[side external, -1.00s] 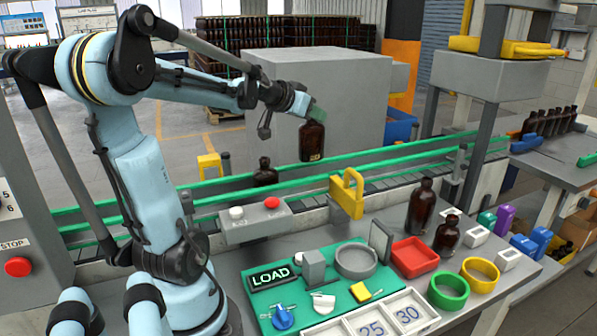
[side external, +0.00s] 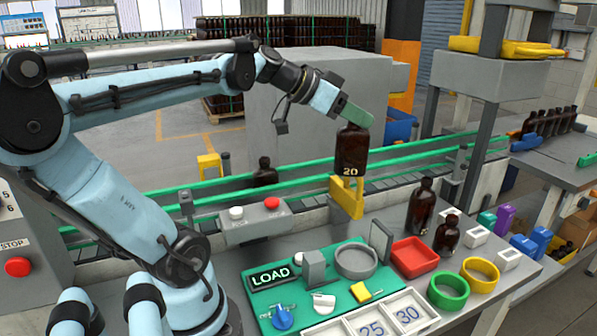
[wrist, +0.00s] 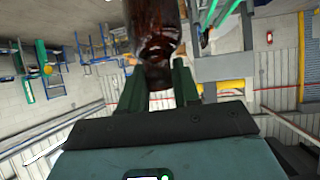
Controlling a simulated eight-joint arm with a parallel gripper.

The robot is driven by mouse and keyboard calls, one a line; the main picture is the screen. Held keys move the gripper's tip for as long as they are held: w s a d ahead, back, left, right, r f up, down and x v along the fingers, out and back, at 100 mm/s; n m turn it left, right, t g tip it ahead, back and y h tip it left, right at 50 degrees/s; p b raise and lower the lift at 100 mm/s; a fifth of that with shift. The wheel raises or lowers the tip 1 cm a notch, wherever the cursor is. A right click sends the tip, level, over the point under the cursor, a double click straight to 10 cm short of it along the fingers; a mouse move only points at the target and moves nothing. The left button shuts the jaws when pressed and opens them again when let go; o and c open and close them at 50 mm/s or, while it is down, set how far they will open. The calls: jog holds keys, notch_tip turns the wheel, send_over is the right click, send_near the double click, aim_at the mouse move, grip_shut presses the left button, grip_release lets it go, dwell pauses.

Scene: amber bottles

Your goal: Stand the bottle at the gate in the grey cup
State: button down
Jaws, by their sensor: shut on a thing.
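My gripper (side external: 355,112) is shut on an amber bottle (side external: 352,155) marked 20. The bottle hangs upright in the air, in front of the upper part of the yellow gate (side external: 347,205) in the side view. In the wrist view the bottle (wrist: 152,30) sits between the green fingers of my gripper (wrist: 158,85). The grey cup (side external: 356,261), a round ring-like holder, is on the green board (side external: 262,297), below and slightly right of the bottle. The cup looks empty.
A grey upright plate (side external: 381,241) stands beside the cup. A red tray (side external: 414,258), two amber bottles (side external: 421,208) (side external: 447,235), and green (side external: 448,291) and yellow (side external: 480,274) rings are to the right. Another bottle (side external: 264,173) stands on the conveyor (side external: 300,197).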

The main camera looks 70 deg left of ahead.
jog(key=s+d+m+h, duration=0.2)
jog(key=d+m+h, duration=0.1)
jog(key=d, duration=0.5)
notch_tip(320, 180, down, 16)
jog(key=shift+d+f+g, duration=0.15)
jog(key=shift+d+g, duration=0.05)
jog(key=shift+g, duration=0.1)
dwell(0.5)
jog(key=shift+s+f, duration=0.1)
jog(key=c, duration=0.8)
grip_release()
jog(key=v, duration=1.2)
